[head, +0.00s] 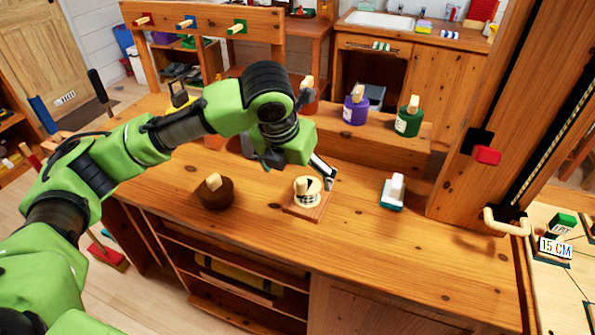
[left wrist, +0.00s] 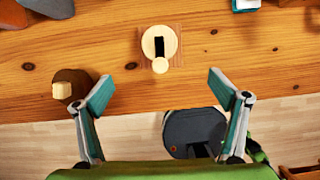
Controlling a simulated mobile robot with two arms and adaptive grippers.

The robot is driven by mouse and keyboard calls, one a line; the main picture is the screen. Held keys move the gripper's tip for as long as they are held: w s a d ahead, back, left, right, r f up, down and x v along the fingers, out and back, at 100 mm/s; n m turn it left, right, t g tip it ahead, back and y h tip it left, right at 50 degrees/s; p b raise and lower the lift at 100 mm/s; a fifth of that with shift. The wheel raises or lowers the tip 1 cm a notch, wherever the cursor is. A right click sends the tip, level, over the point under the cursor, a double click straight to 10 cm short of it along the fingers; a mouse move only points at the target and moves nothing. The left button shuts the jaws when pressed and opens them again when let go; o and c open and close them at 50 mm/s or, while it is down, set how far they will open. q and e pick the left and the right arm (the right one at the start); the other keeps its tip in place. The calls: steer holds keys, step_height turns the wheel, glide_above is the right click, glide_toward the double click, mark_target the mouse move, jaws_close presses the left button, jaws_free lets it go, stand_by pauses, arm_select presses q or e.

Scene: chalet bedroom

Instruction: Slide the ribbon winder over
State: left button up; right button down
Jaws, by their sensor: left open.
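The ribbon winder looks to be the small round pale piece (head: 307,190) with a black-and-white checked band and a wooden knob, on a square wooden base on the bench top. In the left wrist view the winder (left wrist: 159,42) shows from above, with a dark slot in its disc. My left gripper (head: 303,168) is above and just behind it in the head view, apart from it. In the left wrist view its two fingers (left wrist: 161,82) are spread wide with nothing between them, and the winder lies beyond the tips. My right gripper is not in view.
A brown round block with a wooden knob (head: 215,192) stands left of the winder. A white-and-teal item (head: 394,191) stands to the right. Purple (head: 355,107) and green (head: 409,118) bottles stand on the raised shelf behind. The bench front between them is clear.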

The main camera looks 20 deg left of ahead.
mark_target(306, 197)
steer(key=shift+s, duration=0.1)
arm_select(q)
steer(key=x, duration=1.4)
steer(key=shift+r, duration=0.1)
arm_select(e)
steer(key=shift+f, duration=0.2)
